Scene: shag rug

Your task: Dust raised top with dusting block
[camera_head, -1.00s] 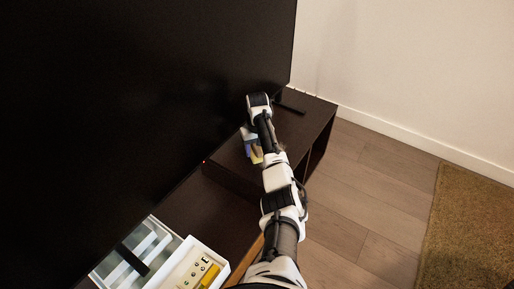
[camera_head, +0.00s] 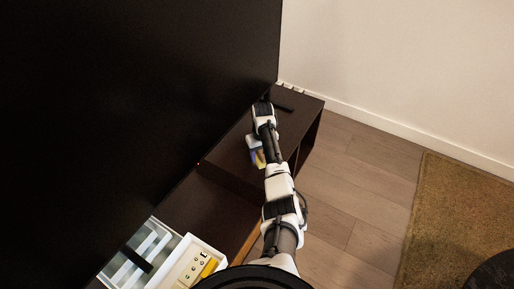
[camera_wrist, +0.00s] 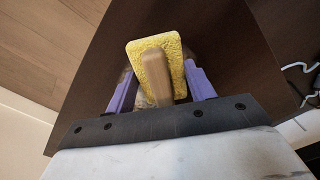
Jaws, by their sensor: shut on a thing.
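The dusting block is a yellow sponge-like pad (camera_wrist: 170,45) with a pale wooden handle (camera_wrist: 156,78). In the wrist view my gripper (camera_wrist: 160,88) has its purple fingers on either side of the handle and is shut on it. The raised top is the dark brown upper surface (camera_head: 232,157) of the cabinet under the big black screen. In the head view my gripper is over this top, and a bit of yellow (camera_head: 259,160) shows beside my arm. I cannot tell whether the pad touches the top.
A large black screen (camera_head: 120,90) stands along the left. White trays (camera_head: 190,262) with a yellow item sit on the lower surface at the front. White cables (camera_wrist: 300,75) lie at the right in the wrist view. A brown rug (camera_head: 455,220) lies on the wooden floor.

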